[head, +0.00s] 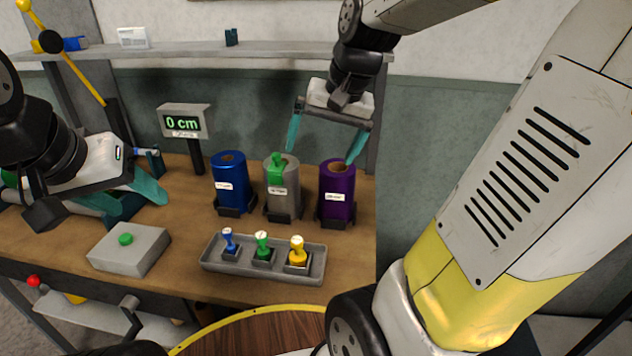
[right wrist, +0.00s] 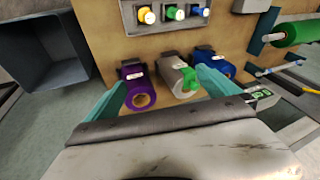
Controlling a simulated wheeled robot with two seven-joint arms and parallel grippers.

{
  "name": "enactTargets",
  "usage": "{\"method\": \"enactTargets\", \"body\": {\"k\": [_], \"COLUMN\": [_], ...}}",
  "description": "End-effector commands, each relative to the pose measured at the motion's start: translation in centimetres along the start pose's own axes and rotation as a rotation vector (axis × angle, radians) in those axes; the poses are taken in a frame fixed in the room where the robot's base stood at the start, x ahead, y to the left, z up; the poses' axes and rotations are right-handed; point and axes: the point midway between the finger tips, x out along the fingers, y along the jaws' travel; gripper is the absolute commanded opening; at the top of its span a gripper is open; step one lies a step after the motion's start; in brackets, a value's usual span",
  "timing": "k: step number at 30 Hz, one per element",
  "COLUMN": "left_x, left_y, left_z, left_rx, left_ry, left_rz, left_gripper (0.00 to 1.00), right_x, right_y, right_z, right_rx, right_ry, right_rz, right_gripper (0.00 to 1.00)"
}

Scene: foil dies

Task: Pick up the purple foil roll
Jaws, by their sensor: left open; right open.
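The purple foil roll (head: 337,192) stands upright in a dark holder at the right end of a row of three rolls on the table. It also shows in the right wrist view (right wrist: 138,91), partly beside the teal left-hand finger. My right gripper (head: 323,145) is open above the row, one teal finger close to the purple roll's top and the other above the grey roll. I cannot tell whether the finger touches the purple roll. In the right wrist view the fingers (right wrist: 160,97) are wide apart with nothing between them held. My left gripper (head: 130,195) is open and empty at the left.
A grey roll (head: 283,193) with a green piece on it and a blue roll (head: 231,185) stand left of the purple one. In front lies a grey tray (head: 214,264) with three stamps. A grey box with a green button (head: 130,256) and a "0 cm" display (head: 184,122) are further left.

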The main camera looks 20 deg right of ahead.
Motion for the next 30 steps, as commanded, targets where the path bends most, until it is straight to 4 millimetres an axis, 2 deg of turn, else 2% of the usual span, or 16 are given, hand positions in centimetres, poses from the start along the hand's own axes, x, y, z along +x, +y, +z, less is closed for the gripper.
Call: {"method": "enactTargets", "body": {"k": [5,9,15,21,30], "left_x": [0.0,0.0,0.0,0.0,0.0], "left_y": [0.0,0.0,0.0,0.0,0.0], "left_z": [0.0,0.0,0.0,0.0,0.0], "left_rx": [0.0,0.0,0.0,0.0,0.0], "left_ry": [0.0,0.0,0.0,0.0,0.0], "left_rz": [0.0,0.0,0.0,0.0,0.0], "left_gripper": [0.58,0.58,0.58,0.58,0.58], "right_x": [2.6,5.9,10.6,12.8,15.5], "right_y": [1.2,3.0,5.8,7.3,8.3], "right_z": [-3.3,-6.6,-10.2,-11.7,-11.1], "right_rx": [0.128,0.267,0.436,0.513,0.526], "right_ry": [-0.064,-0.12,-0.167,-0.178,-0.182], "right_rz": [0.054,0.132,0.258,0.327,0.339], "right_gripper": [1.0,1.0,1.0,1.0,1.0]}}
